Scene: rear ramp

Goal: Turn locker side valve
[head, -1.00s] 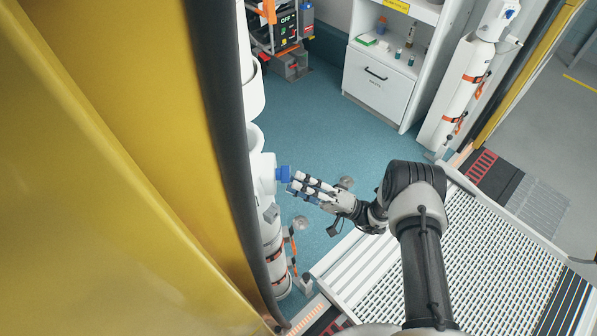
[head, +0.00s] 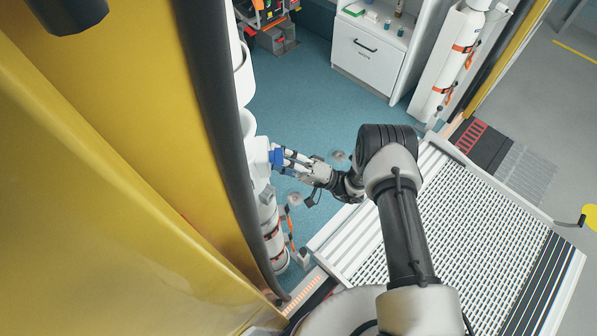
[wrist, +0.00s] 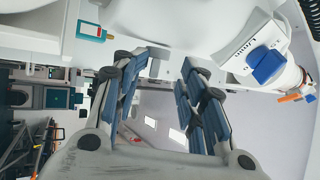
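The blue valve knob (head: 276,156) sits on a white valve head (head: 258,158) above a strapped white cylinder (head: 271,228) at the left wall, beside the yellow door edge. My gripper (head: 291,160) points left at the knob, its fingertips very near it; whether they touch I cannot tell. In the wrist view my gripper (wrist: 165,66) is open, with a clear gap between its blue-padded fingers and nothing held. A blue knob (wrist: 268,66) on a white lettered body shows there to the right of the fingers, not between them.
The yellow door panel (head: 110,170) with its dark edge fills the left. A slatted ramp (head: 455,235) lies at the lower right. A white cabinet (head: 362,58) and another strapped cylinder (head: 458,50) stand at the back. The blue floor (head: 320,105) between is clear.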

